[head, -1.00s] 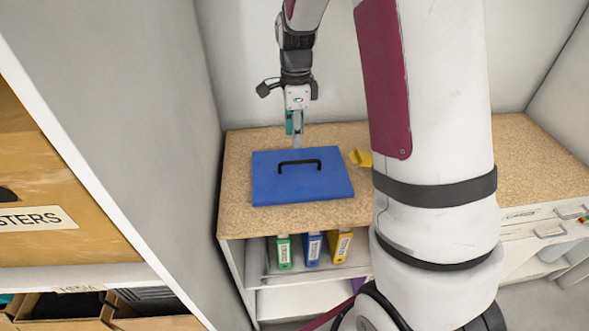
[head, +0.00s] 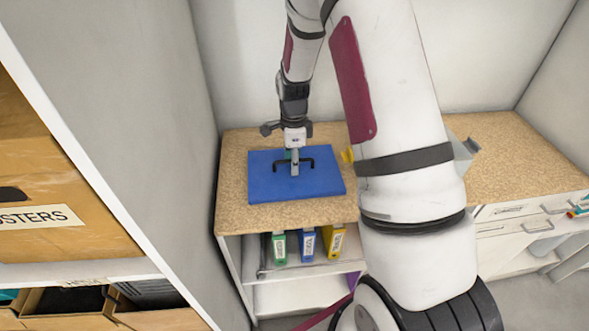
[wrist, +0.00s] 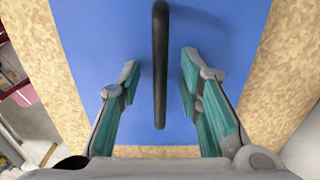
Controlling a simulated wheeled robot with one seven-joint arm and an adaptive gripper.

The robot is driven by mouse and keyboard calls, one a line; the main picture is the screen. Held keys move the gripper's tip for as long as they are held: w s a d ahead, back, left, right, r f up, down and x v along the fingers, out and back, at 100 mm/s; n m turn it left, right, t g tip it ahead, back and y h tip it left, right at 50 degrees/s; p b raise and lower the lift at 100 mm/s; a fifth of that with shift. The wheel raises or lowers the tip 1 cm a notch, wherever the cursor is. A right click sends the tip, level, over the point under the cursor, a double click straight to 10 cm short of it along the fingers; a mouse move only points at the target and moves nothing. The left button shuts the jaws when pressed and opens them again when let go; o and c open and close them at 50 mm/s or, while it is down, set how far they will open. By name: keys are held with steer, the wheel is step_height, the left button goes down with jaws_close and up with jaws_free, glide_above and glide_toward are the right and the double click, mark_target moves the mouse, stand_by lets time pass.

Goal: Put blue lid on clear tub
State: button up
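The blue lid (head: 265,186) lies flat on the speckled worktop, its black handle (head: 308,163) standing up from it. My gripper (head: 295,166) is over the lid at the handle, pointing down. In the wrist view my gripper (wrist: 159,78) is open, with one finger on each side of the handle (wrist: 160,35) and a gap on both sides. The lid (wrist: 95,30) fills most of that view. A pale grey, see-through-looking container (head: 461,150) shows beside my arm; it may be the clear tub, mostly hidden by the arm.
The worktop (head: 510,150) is clear at the right. A yellow object (head: 347,156) sits between the lid and my arm. Green, blue and yellow binders (head: 307,245) stand on the shelf below. A grey partition (head: 150,120) rises close on the left.

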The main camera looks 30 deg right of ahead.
steer(key=shift+c, duration=0.6)
jaws_close()
steer(key=shift+r, duration=0.1)
